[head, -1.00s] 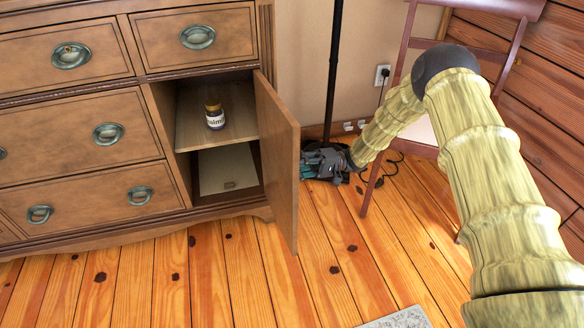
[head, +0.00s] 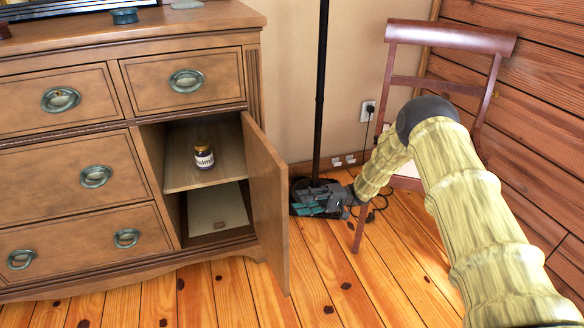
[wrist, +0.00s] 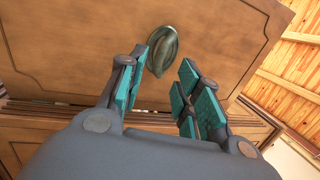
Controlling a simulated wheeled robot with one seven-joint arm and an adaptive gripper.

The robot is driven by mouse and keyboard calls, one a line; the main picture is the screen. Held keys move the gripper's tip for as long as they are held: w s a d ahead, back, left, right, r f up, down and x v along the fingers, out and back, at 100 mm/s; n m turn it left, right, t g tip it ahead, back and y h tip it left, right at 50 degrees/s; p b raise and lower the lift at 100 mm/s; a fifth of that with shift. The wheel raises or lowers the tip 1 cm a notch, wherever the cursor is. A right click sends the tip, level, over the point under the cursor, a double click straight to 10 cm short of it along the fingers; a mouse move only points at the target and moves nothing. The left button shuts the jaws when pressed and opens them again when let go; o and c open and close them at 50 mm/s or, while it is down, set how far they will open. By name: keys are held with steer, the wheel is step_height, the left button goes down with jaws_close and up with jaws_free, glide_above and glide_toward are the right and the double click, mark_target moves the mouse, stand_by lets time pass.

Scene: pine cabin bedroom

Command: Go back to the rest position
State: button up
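My gripper (head: 322,198) is in front of the lamp pole's foot, to the right of the open cabinet door (head: 268,200) in the head view. In the wrist view my gripper (wrist: 160,85) has its teal-padded fingers spread apart, with nothing between them. Beyond the fingers the wrist view shows a wooden panel with an oval metal handle (wrist: 162,50); the gripper is not around it. A jar with a white label (head: 203,155) stands upright on the upper shelf of the open cabinet (head: 178,182).
A wooden chair (head: 450,35) stands behind my arm at the right. A black pole (head: 321,90) rises by the wall. A power outlet (head: 366,111) with a cord is near the chair. The floor (head: 230,295) before the dresser is clear.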

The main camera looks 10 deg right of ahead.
steer(key=s+a+f+m+t+h, duration=0.1)
steer(key=a+f+m+t, duration=0.4)
steer(key=f+t, duration=0.55)
steer(key=s+d+f+m+t+h+p, duration=0.2)
steer(key=s+d+f+t+h, duration=0.2)
steer(key=s+f+h, duration=0.55)
steer(key=s+d+f+n+g+h, duration=0.1)
steer(key=s+d+f+g+h, duration=0.15)
steer(key=s, duration=0.65)
steer(key=s+d+f+g+h, duration=0.1)
steer(key=s+d+f+h, duration=0.25)
steer(key=s, duration=0.45)
steer(key=s+d+r+n+g+h, duration=0.1)
steer(key=s+d+g, duration=0.2)
steer(key=s, duration=0.7)
steer(key=s+d+r+n+g+h, duration=0.1)
steer(key=s+d+r+g+h, duration=0.15)
steer(key=s, duration=0.75)
step_height(320, 180, up, 37)
steer(key=p, duration=3.8)
steer(key=shift+w+d+t+y+p, duration=0.2)
steer(key=shift+w+t+y+p, duration=0.15)
steer(key=shift+w+y, duration=0.1)
